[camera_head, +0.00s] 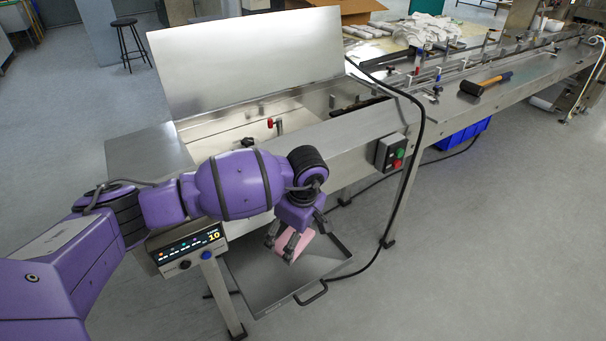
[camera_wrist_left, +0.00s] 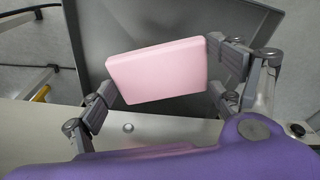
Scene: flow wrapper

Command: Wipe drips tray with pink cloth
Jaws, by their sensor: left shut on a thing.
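The pink cloth (camera_head: 307,238) looks like a folded, block-shaped pad. My left gripper (camera_head: 283,246) is shut on it, with a finger at each end of the cloth in the left wrist view (camera_wrist_left: 158,73). The drip tray (camera_head: 268,292) is a shallow grey metal tray with a front handle, low under the machine. The cloth is over the tray in both views; I cannot tell whether it touches the tray floor. My arm and the machine hide the tray's back part. My right gripper is not in view.
The flow wrapper's steel frame and legs (camera_head: 401,205) stand around the tray. A black cable (camera_head: 419,140) hangs down at the right and runs along the floor near the tray. A control panel (camera_head: 190,248) sits left of the tray. A mallet (camera_head: 485,83) lies on the conveyor.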

